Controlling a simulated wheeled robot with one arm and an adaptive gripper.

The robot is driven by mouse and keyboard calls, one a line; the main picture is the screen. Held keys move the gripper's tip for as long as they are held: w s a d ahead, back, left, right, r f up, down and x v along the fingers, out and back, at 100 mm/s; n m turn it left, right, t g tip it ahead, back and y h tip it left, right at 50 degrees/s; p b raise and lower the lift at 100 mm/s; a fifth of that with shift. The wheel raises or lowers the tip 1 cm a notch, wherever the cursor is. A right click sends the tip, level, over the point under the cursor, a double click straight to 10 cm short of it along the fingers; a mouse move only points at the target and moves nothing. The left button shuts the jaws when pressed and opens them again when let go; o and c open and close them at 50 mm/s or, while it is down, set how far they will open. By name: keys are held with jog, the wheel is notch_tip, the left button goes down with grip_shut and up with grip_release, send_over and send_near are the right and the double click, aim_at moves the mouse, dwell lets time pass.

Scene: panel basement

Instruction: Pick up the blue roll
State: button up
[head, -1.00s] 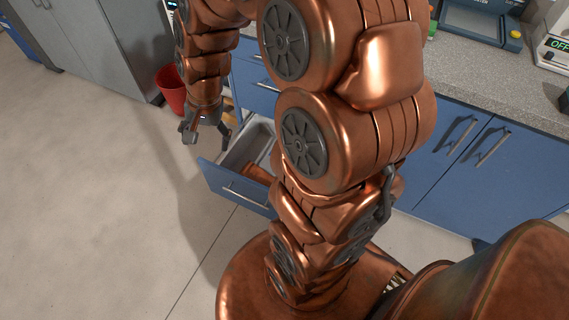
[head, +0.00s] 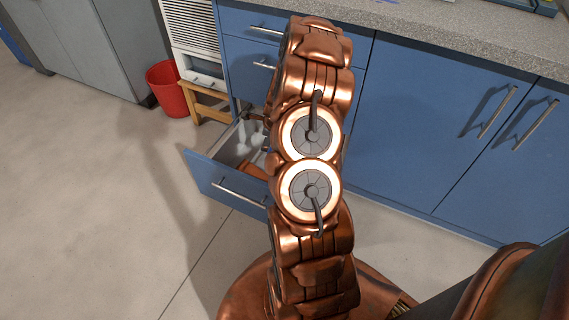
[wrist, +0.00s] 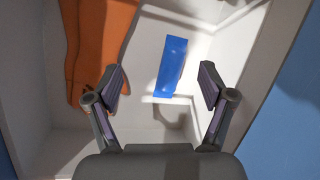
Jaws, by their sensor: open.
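The blue roll (wrist: 172,66) lies in the open drawer, seen in the wrist view between and beyond my fingertips. My gripper (wrist: 160,82) is open and empty, with one finger on each side of the roll's line and apart from it. In the head view my arm hides most of the drawer's inside, and the roll cannot be made out clearly there. The drawer (head: 225,188) is pulled out from the blue cabinet, and my gripper is mostly hidden behind my arm.
An orange glove-like item (wrist: 98,40) lies in the drawer left of the roll. The drawer's pale walls (wrist: 270,70) stand close on the right. A red bin (head: 168,90) and wooden stool (head: 206,104) stand left of the cabinet. Open floor lies at left.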

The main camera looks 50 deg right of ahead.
jog(key=shift+s+d+f+m+h+b, duration=0.2)
jog(key=shift+d+f+m+b, duration=0.35)
jog(key=shift+d+f+b, duration=1.4)
jog(key=shift+s+d+f+m+h+b, duration=0.15)
jog(key=shift+d+f+m, duration=0.55)
jog(key=shift+f, duration=2.65)
jog(key=shift+s+d+f+m+h+b, duration=0.1)
jog(key=shift+d+f+m+h+b, duration=0.25)
jog(key=shift+d+f+b, duration=1.65)
jog(key=shift+a+f+p, duration=0.5)
jog(key=shift+f+p, duration=0.1)
jog(key=shift+p, duration=0.25)
jog(key=c, duration=1.4)
